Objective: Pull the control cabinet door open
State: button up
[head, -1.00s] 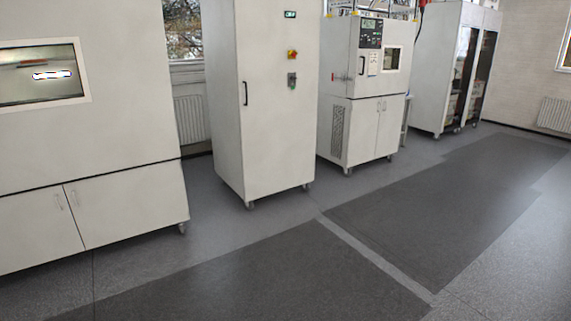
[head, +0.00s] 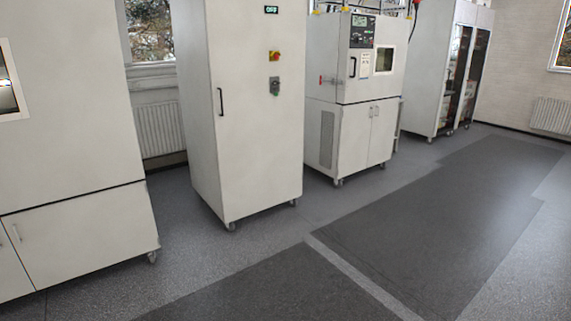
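The control cabinet (head: 250,165) is a tall off-white cabinet on castors, left of the middle in the head view. Its door looks closed. A dark vertical bar handle (head: 221,102) sits near the door's left edge. High on the front are a small display (head: 271,9) reading OFF, a red and yellow switch (head: 274,56) and a grey-black switch (head: 274,86) below it. The cabinet's top is cut off by the picture edge. My gripper is not in view.
A large chamber (head: 75,130) with lower doors stands at the left. A smaller test chamber (head: 358,90) stands right of the cabinet. Further back is a glass-doored cabinet (head: 455,80). The floor in front, with dark mats (head: 430,220), is clear.

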aim_at(259, 134)
jog(key=u, duration=0.05)
jog(key=i, duration=2)
jog(key=u, duration=0.75)
jog(key=i, duration=0.7)
jog(key=u, duration=0.85)
jog(key=i, duration=0.5)
jog(key=u, duration=0.55)
jog(key=i, duration=0.6)
jog(key=u, duration=0.35)
